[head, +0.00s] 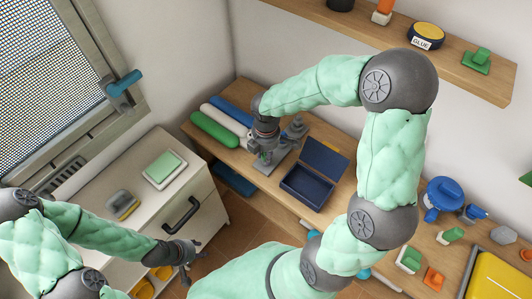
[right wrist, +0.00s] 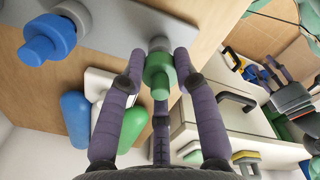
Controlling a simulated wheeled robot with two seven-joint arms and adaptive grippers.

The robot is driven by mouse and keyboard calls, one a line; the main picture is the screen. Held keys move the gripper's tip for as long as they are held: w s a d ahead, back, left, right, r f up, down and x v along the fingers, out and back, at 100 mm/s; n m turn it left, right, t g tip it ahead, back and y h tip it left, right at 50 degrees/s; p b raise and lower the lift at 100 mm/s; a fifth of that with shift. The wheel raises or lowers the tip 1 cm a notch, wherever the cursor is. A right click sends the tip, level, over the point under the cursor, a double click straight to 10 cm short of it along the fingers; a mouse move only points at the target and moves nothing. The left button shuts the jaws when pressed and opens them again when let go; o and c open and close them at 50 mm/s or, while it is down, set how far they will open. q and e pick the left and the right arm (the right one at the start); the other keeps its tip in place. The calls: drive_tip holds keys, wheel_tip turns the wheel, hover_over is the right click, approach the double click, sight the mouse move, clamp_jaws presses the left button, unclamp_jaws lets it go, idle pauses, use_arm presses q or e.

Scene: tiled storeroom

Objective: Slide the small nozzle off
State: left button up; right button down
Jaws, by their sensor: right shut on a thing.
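In the right wrist view, a green nozzle (right wrist: 158,74) sits between the fingers of my right gripper (right wrist: 158,68), which is shut on it. The nozzle is still in line with a grey round post on a grey plate (right wrist: 115,22). A larger blue nozzle (right wrist: 48,38) sits on the same plate, apart from my fingers. In the head view, my right gripper (head: 263,150) is at the grey stand (head: 291,136) and hides the green nozzle. My left gripper (head: 188,256) is open and empty beside the white cabinet.
Green (head: 214,131), white (head: 224,120) and blue (head: 231,109) rolls lie left of the stand. An open dark blue box (head: 306,187) stands right of it. The white cabinet (head: 100,195) holds a sponge-like block and a brush. A shelf (head: 470,72) hangs above.

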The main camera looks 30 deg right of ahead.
drive_tip(key=shift+r+p, duration=2.05)
drive_tip(key=shift+r, duration=0.25)
